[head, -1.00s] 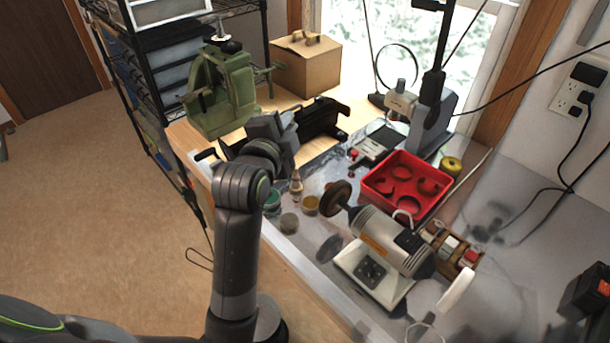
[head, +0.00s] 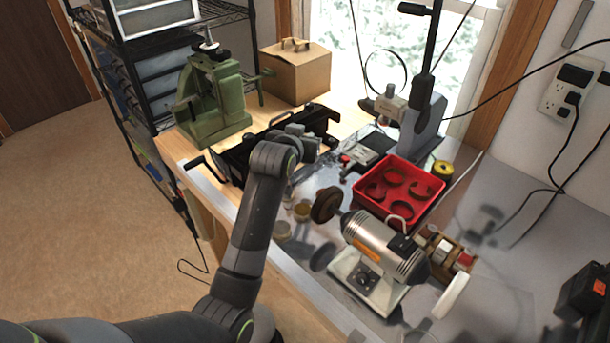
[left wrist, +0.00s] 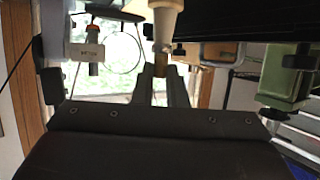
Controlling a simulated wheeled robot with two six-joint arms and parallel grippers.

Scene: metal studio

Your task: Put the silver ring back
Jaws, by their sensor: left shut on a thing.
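My left gripper (head: 312,148) is over the bench, left of the red tray (head: 392,217), partly hidden by its own wrist. In the left wrist view, which looks upside down, its fingers (left wrist: 161,88) are shut on a pale tapered piece (left wrist: 166,22) with a brownish end between them. I cannot make out a silver ring on it. My right gripper is not in view.
A grinder-like motor (head: 382,248) with a dark wheel (head: 326,204) stands in front of the tray. Small jars (head: 302,211) are beside the arm. A green vice (head: 212,105), cardboard box (head: 296,75) and grey stand (head: 422,128) are behind.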

